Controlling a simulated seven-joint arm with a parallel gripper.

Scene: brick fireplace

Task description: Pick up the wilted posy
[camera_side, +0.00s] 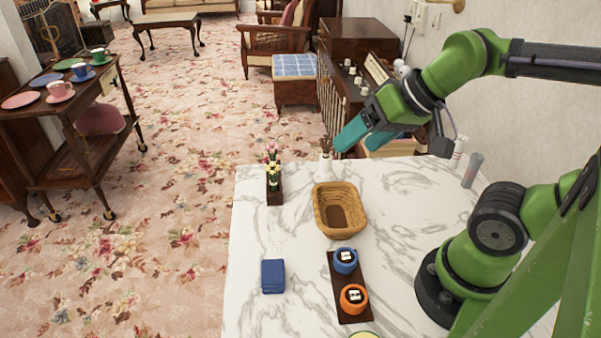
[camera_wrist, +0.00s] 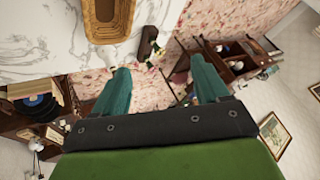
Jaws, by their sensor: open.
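A small white vase (camera_side: 325,163) stands at the far edge of the marble table, with a brownish, dried-looking posy (camera_side: 325,147) in it; this looks like the wilted posy. My gripper (camera_side: 365,141) is open and empty, above the table's far end, to the right of the white vase. In the wrist view, the gripper (camera_wrist: 159,65) has its teal fingers apart.
A wicker basket (camera_side: 322,222) sits just nearer than the white vase. A dark tray (camera_side: 337,306) holds a blue cup (camera_side: 345,260) and an orange cup (camera_side: 354,298). A blue block (camera_side: 273,276) lies at left. A grey bottle (camera_side: 472,170) stands at right by the wall.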

